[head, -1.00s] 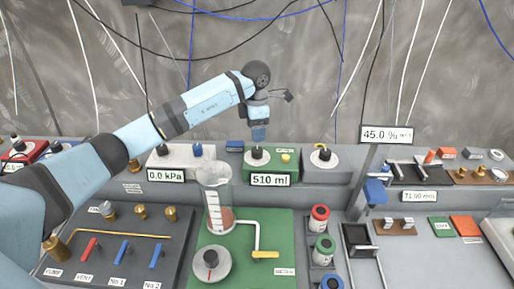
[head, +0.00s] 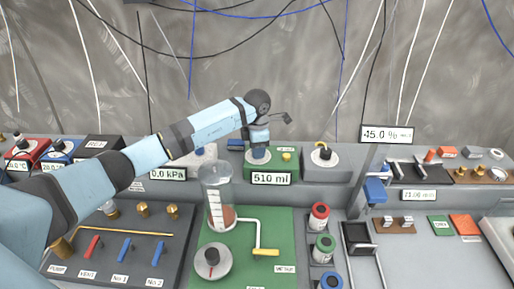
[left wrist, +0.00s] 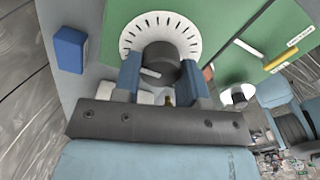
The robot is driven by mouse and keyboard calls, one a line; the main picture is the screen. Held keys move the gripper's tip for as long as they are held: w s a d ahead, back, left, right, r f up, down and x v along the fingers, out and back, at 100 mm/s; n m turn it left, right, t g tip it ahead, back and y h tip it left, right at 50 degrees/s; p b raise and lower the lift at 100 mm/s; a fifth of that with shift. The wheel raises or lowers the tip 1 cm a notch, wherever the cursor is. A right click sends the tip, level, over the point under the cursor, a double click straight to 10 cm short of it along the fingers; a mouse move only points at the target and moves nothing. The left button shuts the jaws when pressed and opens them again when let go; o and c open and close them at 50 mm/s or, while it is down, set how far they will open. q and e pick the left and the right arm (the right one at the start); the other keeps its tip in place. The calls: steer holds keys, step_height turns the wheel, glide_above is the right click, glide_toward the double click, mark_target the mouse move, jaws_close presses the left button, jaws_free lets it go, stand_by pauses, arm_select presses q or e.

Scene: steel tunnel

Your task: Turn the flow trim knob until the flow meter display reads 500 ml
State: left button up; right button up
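The flow trim knob is a dark round knob (left wrist: 163,70) with a pale pointer line on a white, tick-marked dial (left wrist: 160,28) in the left wrist view. In the head view, its dial (head: 257,158) sits on a green box (head: 250,171), with the knob mostly hidden by my left gripper (head: 257,149). The left gripper's two blue fingers (left wrist: 163,82) stand on either side of the knob, open, with little gap; firm contact does not show. The flow meter display (head: 272,178) on the box front reads 510 ml. My right gripper is out of view.
A glass cylinder (head: 217,190) stands in front of the green box on a green plate (head: 275,228), with a yellow-handled pipe (head: 265,252) beside it. A blue block (left wrist: 70,50) shows beside the dial.

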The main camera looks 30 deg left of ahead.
arm_select(q)
steer(key=shift+c, duration=0.8)
steer(key=shift+n, duration=0.3)
steer(key=n, duration=0.2)
steer(key=shift+n, duration=1.5)
steer(key=o, duration=0.9)
steer(key=shift+o, duration=0.2)
